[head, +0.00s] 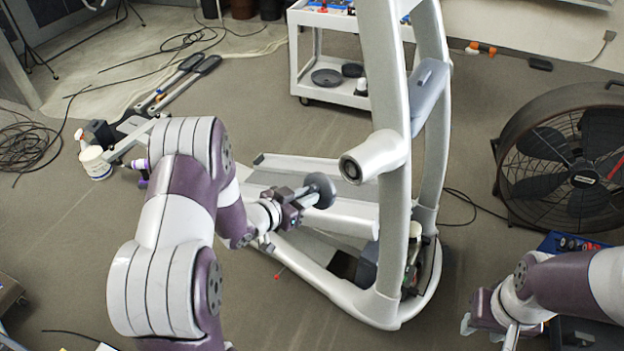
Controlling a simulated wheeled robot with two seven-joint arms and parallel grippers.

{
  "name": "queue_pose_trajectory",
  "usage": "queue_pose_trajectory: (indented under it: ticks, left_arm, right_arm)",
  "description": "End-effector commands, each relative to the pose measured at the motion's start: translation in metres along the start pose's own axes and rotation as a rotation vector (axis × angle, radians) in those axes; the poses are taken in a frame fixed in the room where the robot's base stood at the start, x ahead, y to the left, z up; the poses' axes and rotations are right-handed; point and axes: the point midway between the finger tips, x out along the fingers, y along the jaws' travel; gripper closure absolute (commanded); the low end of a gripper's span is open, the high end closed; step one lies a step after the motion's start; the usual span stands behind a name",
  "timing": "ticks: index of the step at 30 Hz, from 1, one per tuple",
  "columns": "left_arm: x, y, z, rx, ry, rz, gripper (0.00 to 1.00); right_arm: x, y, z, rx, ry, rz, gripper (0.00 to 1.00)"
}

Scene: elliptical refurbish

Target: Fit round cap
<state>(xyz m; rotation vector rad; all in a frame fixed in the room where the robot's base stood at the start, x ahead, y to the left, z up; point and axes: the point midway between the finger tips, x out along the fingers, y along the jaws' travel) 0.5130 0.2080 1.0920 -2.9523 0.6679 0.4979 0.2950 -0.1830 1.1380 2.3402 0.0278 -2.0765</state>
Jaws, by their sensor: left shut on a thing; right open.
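The round cap (321,189) is a dark grey disc held at the tip of my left gripper (304,199), near the middle of the head view. My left gripper is shut on it. The white elliptical machine (384,230) stands just right of it. A short tube on its upright ends in a round opening (351,170) that faces left towards the camera. In the picture the cap is a little below and left of this opening, and apart from it. My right gripper (488,334) is open and empty at the lower right.
A large black fan (568,160) stands at the right. A white cart (331,85) with dark discs on its lower shelf is behind the machine. A blue tray (570,243) is near my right arm.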

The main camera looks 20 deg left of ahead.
Motion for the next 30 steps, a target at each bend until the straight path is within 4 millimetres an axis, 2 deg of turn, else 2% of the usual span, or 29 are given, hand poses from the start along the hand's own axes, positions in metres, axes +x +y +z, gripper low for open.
queue_pose_trajectory:
  ticks: [1, 3, 7, 21, 30]
  left_arm:
    - [-0.003, 0.009, -0.012, 0.008, 0.069, 0.032, 1.0]
    - [-0.006, 0.017, -0.022, 0.013, 0.157, 0.06, 1.0]
    - [-0.006, 0.02, -0.03, 0.016, 0.231, 0.073, 1.0]
    - [0.036, 0.023, -0.039, 0.018, 0.235, 0.073, 1.0]
    - [0.048, 0.024, -0.043, 0.015, 0.234, 0.072, 1.0]
  right_arm:
    - [-0.001, 0.0, 0.0, 0.0, 0.0, 0.0, 0.57]
    - [0.0, 0.0, 0.0, 0.0, -0.001, 0.0, 0.57]
    - [0.001, 0.0, 0.0, 0.0, -0.001, 0.0, 0.57]
    - [0.012, 0.0, 0.001, 0.0, 0.0, 0.0, 0.57]
    - [0.014, 0.0, 0.002, 0.0, 0.0, 0.0, 0.57]
